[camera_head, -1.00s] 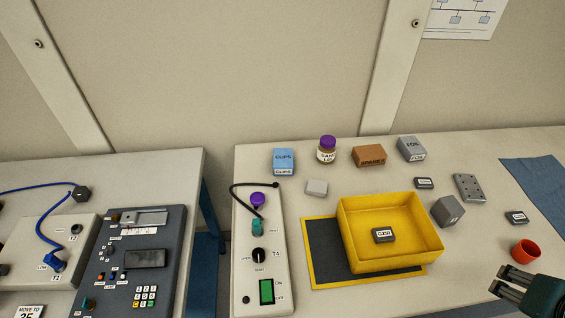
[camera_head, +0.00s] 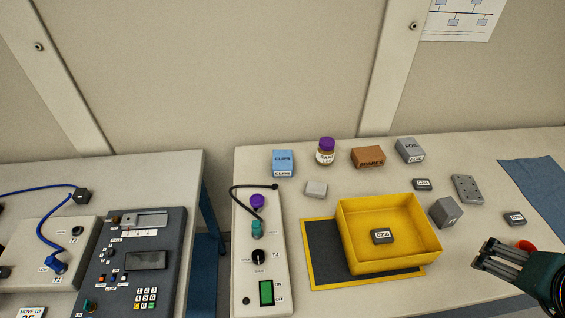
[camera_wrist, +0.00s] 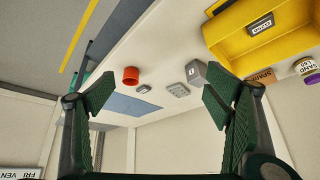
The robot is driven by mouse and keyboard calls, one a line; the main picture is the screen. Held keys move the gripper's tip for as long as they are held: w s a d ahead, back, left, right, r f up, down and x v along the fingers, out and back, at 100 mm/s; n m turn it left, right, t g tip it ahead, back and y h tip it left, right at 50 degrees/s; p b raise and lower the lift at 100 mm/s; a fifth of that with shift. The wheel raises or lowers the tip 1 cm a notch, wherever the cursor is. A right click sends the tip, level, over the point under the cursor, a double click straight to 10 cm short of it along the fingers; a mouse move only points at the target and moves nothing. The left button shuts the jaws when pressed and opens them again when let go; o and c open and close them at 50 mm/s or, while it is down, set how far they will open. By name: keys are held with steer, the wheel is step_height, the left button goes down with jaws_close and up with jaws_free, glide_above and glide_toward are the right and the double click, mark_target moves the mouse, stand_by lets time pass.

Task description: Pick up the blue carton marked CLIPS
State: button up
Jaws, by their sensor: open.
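The blue carton marked CLIPS (camera_head: 283,162) stands at the back left of the right-hand table in the head view. It is upright and nothing touches it. My gripper (camera_head: 481,256) is at the right front, over the table near the red cup, far from the carton. In the wrist view my gripper (camera_wrist: 165,105) shows its two dark green pads wide apart with nothing between them. The carton does not show in the wrist view.
A yellow tray (camera_head: 350,236) holding a dark labelled block stands mid-table. A purple-lidded jar (camera_head: 325,151), brown carton (camera_head: 368,157) and grey FOIL carton (camera_head: 409,150) line the back. A small white block (camera_head: 316,188) and switch panel (camera_head: 272,268) lie near the blue carton. A red cup (camera_wrist: 131,76) stands near my gripper.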

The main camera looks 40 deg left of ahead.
steer(key=w+a+r+m+g+p, duration=0.15)
steer(key=w+a, duration=0.35)
steer(key=a, duration=0.5)
steer(key=w+a+r+m+g+y+p, duration=0.1)
steer(key=w+a+r+m+p, duration=0.15)
steer(key=w+a, duration=0.55)
steer(key=w+a+r+m+g+p, duration=0.1)
steer(key=w+a+g+p, duration=0.15)
steer(key=a, duration=0.95)
steer(key=m+g+h+p, duration=0.15)
steer(key=m+p, duration=0.25)
steer(key=p, duration=0.4)
glide_above(283, 159)
steer(key=f, duration=1.5)
steer(key=shift+w+d+f, duration=0.1)
steer(key=shift+w+d, duration=0.1)
steer(key=shift+s+a+f, duration=0.2)
steer(key=shift+a, duration=0.1)
steer(key=shift+f, duration=0.1)
steer(key=shift+f+b, duration=0.3)
steer(key=shift+f, duration=0.9)
steer(key=shift+f, duration=0.1)
